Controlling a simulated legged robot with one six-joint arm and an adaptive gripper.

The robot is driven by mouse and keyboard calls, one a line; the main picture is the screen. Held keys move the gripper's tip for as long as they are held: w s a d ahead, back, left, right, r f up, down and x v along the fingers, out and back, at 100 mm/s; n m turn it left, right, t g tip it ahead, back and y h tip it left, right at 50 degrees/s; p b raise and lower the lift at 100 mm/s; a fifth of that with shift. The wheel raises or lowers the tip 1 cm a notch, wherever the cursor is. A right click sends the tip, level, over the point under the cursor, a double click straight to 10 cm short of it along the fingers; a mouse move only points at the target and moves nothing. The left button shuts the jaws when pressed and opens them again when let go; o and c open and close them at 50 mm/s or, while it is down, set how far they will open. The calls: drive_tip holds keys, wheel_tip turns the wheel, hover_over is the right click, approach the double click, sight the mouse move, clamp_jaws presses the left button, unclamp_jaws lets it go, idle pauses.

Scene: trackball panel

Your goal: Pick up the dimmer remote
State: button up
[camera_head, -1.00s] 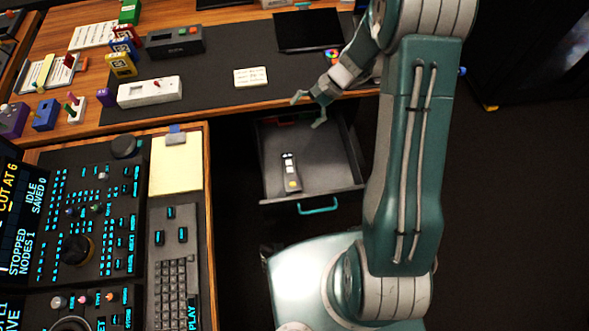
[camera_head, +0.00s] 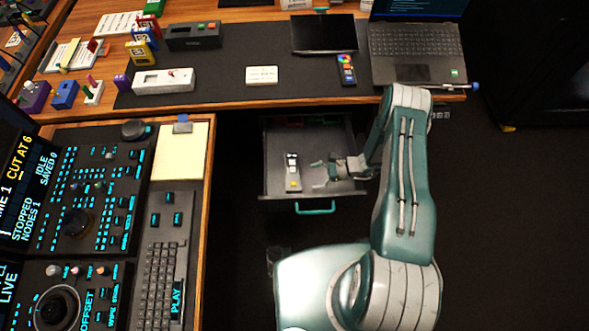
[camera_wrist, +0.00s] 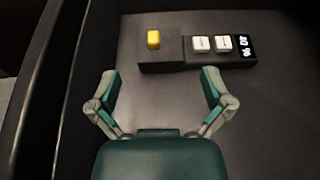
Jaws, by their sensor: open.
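The dimmer remote (camera_head: 292,172) lies in an open dark drawer (camera_head: 268,187). It is a slim dark grey device with a yellow button, two white buttons and a small lit display. In the wrist view the remote (camera_wrist: 193,60) lies crosswise beyond my fingertips, its yellow-button end nearly straight ahead. My gripper (camera_head: 318,174) is over the drawer, just right of the remote and apart from it. In the wrist view my gripper (camera_wrist: 160,90) has its two fingers spread wide with nothing between them.
The drawer's dark wall (camera_wrist: 45,85) runs close along the left in the wrist view. The desk edge (camera_head: 330,98) overhangs behind the drawer. A colour-button remote (camera_head: 346,70) and a laptop (camera_head: 415,55) are on the desk. The drawer floor right of the dimmer remote is clear.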

sight(287, 183)
drive_tip(key=x, duration=1)
drive_tip(key=shift+a+f, duration=0.2)
drive_tip(key=c, duration=1)
